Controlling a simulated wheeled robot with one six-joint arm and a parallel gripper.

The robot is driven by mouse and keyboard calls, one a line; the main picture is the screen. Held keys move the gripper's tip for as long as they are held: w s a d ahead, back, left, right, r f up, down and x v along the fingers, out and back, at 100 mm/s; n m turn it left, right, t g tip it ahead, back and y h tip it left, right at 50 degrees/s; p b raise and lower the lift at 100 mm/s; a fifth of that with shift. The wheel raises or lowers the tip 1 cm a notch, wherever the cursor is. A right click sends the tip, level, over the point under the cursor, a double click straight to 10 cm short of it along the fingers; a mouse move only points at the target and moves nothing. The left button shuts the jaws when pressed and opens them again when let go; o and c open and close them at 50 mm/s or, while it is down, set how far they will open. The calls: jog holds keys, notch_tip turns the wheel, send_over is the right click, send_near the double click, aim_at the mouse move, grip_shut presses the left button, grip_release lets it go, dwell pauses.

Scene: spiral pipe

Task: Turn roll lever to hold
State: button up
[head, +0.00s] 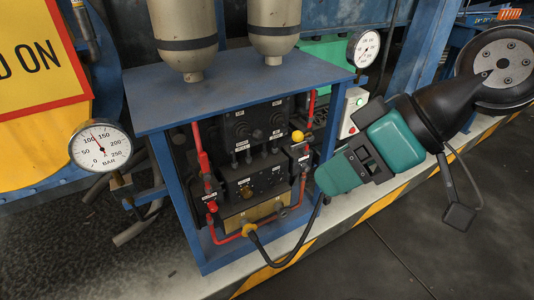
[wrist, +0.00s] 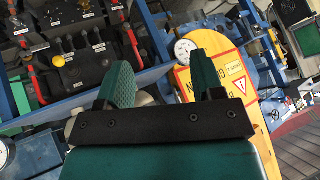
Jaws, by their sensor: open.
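The control panel (head: 252,180) sits inside a blue frame in the head view, with several small black levers (head: 248,157) and a yellow-knobbed lever (head: 298,136). Its labels are too small to read, so I cannot tell which lever is the roll lever or its setting. The panel also shows at the upper left of the wrist view, with the yellow knob (wrist: 58,61). My gripper (head: 335,177) is in front of the panel's right side, apart from the levers as far as I can see. In the wrist view my gripper (wrist: 164,78) is open, with nothing between its teal fingers.
Red pipes (head: 202,160) with red handles run down the panel's left side. A blue tabletop (head: 235,88) carrying two grey cylinders (head: 186,40) overhangs it. Round gauges (head: 100,146) stand at both sides. A yellow-black striped edge (head: 395,195) borders open dark floor.

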jog(key=w+a+f+n+t+y+b, duration=0.2)
jog(key=w+a+f+t+y+b, duration=0.15)
jog(key=w+f+b, duration=0.55)
jog(key=m+t+y+b, duration=0.2)
jog(key=t+b, duration=0.5)
jog(key=b, duration=0.3)
send_near(262, 137)
jog(key=shift+h, duration=0.25)
jog(key=p+x, duration=0.4)
jog(key=x, duration=0.7)
jog(key=shift+w+a, duration=0.25)
jog(key=shift+w, duration=0.05)
jog(key=shift+r, duration=0.1)
jog(key=shift+c, duration=0.2)
